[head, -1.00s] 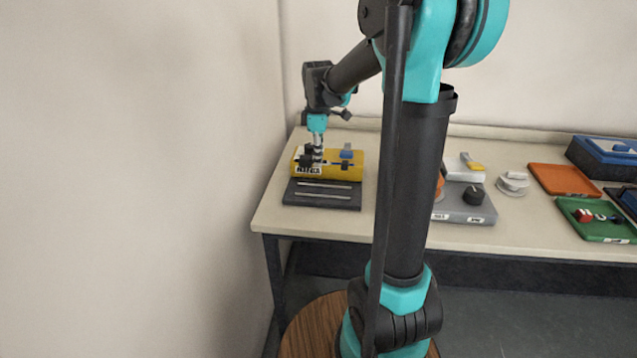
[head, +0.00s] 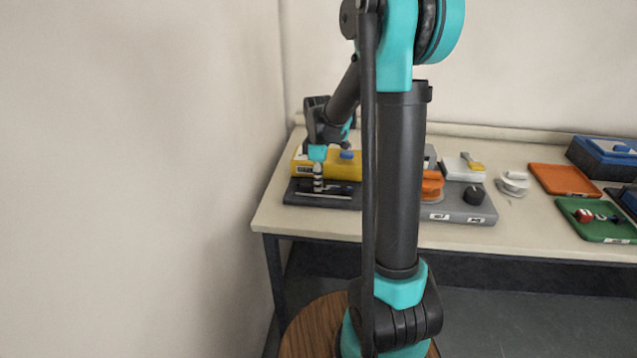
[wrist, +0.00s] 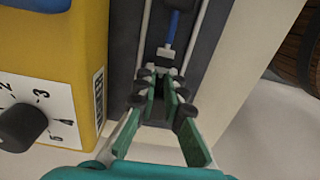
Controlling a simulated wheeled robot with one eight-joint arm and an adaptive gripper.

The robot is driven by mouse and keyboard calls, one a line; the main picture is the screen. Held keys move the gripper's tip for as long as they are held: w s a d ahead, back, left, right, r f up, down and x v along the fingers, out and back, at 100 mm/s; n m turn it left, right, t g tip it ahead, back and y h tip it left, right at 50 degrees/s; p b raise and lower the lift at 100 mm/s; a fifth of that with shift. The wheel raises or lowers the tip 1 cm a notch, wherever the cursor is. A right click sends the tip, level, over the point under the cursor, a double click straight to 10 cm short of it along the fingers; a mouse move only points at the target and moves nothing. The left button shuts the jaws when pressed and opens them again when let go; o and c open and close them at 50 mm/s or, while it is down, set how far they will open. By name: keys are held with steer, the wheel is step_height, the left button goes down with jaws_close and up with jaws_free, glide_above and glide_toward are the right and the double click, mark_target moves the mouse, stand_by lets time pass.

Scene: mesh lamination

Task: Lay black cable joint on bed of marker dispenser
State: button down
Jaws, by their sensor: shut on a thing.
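The marker dispenser is a yellow box (head: 328,164) with a blue knob on top. Its dark grey bed (head: 300,200) with two pale rails lies in front of it. My gripper (head: 318,190) points down over the bed, its fingers closed. In the wrist view my gripper (wrist: 163,88) is shut on the cable joint between the rails. The gripped middle is mostly hidden by the fingers. The joint is at or just above the bed; I cannot tell whether it touches.
A numbered dial (wrist: 22,125) is on the yellow box's side, left of my gripper in the wrist view. A grey unit (head: 465,211) with orange and black knobs stands to the right, with an orange plate (head: 563,179) and green tray (head: 590,228) farther along. A wall is at left.

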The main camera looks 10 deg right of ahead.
steer(key=shift+f, duration=0.1)
steer(key=c, duration=1.9)
jaws_free()
step_height(320, 180, up, 12)
